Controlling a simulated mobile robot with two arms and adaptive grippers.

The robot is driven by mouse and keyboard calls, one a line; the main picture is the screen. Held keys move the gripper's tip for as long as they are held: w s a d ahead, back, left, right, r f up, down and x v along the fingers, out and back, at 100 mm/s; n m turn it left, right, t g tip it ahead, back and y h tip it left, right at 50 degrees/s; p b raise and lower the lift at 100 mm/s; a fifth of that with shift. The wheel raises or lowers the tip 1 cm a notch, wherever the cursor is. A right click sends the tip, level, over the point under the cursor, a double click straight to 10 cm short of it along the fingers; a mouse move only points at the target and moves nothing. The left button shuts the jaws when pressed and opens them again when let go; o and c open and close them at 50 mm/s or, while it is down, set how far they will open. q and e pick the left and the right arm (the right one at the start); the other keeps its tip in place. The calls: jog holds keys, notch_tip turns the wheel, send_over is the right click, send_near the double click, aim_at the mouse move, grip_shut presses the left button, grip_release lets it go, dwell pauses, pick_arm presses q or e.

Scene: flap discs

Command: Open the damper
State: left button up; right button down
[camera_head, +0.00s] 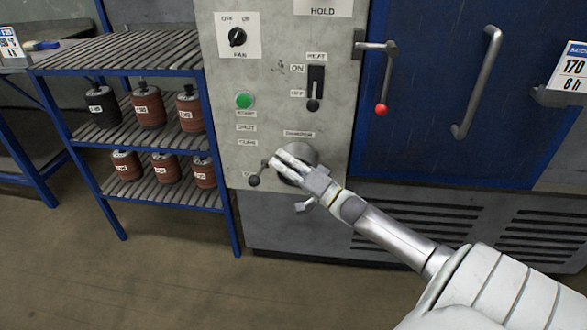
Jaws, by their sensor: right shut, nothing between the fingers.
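The damper (303,151) is a round grey metal disc low on the grey control panel, under a small label. Its lever ends in a dark ball knob (254,181) at the lower left of the disc. My right gripper (279,162) comes in from the lower right and lies in front of the disc, covering much of it. It is shut and empty, with its fingertips just right of the lever. I cannot tell whether they touch the lever. My left gripper is not in view.
The panel (270,80) also has a fan knob (237,37), a green button (244,101) and a heat switch (315,88). A red-tipped latch (381,110) and blue door (430,90) are at right. A rack (130,52) with several spools stands left.

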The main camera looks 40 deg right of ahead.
aim_at(260, 172)
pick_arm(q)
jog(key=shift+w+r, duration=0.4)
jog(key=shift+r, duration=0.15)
pick_arm(e)
jog(key=a, duration=0.1)
jog(key=a+f, duration=0.1)
jog(key=w+a, duration=0.1)
jog(key=shift+w+a+f, duration=0.1)
jog(key=shift+a+f, duration=0.15)
jog(key=shift+a, duration=0.05)
